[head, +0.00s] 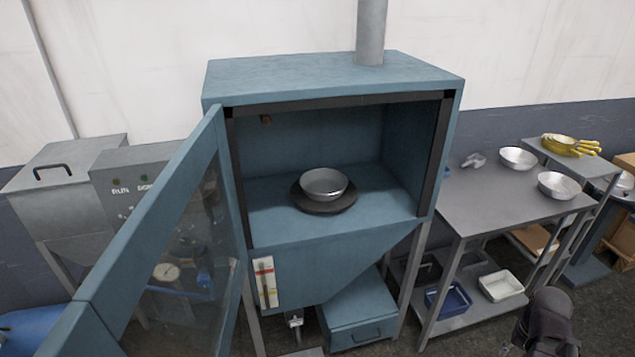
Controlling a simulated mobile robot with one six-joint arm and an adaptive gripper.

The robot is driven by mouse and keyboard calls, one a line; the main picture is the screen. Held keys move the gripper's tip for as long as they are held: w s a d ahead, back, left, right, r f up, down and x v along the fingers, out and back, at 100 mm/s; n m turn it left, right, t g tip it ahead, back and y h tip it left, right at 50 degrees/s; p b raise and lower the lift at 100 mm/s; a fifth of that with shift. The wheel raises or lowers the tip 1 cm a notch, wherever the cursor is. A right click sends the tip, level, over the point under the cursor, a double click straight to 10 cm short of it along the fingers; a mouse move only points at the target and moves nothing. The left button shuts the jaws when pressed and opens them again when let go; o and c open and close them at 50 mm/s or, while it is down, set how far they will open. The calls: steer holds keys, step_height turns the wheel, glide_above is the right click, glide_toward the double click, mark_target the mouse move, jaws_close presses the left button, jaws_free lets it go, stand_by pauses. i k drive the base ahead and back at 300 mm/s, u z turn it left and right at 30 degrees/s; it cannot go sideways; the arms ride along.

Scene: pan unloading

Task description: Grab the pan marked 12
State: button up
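A round metal pan (323,184) sits upright on a dark round plate (325,206) inside the open blue cabinet. Two more metal pans stand on the grey table at the right: one at the back (517,158) and one nearer the front right corner (558,185). No number can be read on any pan, so I cannot tell which is marked 12. A dark part of my arm end, my gripper (548,325), shows at the bottom right edge, below and in front of the table. Its fingers cannot be made out, and it is apart from all pans.
The cabinet door (165,235) stands open toward me on the left. A small grey object (474,160) lies on the table (480,200). Yellow gloves (572,145) lie on a stand behind. Blue (448,299) and white (500,286) trays sit on the lower shelf. The table front is clear.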

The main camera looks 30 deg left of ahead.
mark_target(319, 185)
steer(key=u, duration=0.55)
steer(key=i, duration=0.85)
steer(key=u, duration=0.45)
